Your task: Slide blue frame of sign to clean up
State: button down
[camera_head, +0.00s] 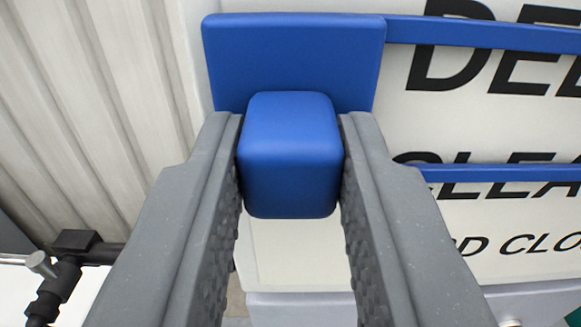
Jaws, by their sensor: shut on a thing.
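The blue frame (480,33) of the sign runs across the upper right in the head camera view, with a wide blue plate (292,48) at its left end. A blue block-shaped handle (290,155) sticks out from that plate toward me. My gripper (290,170) has its two grey fingers on either side of the handle and is shut on it. The white sign (440,225) behind carries large black letters, partly cut off at the right edge. A lower blue bar of the frame crosses the sign. The fingers hide part of the sign.
A ribbed off-white wall (85,100) fills the left side. A black pipe fitting with a grey valve knob (40,263) is at the lower left. A pale ledge (300,308) runs below the sign.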

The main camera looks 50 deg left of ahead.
notch_tip(320, 180, down, 4)
jog(key=b, duration=0.2)
jog(key=shift+r+b, duration=0.15)
jog(key=shift+b, duration=0.2)
jog(key=c, duration=1.2)
grip_release()
jog(key=b+v, duration=0.6)
jog(key=v, duration=0.7)
jog(key=shift+s+d, duration=0.25)
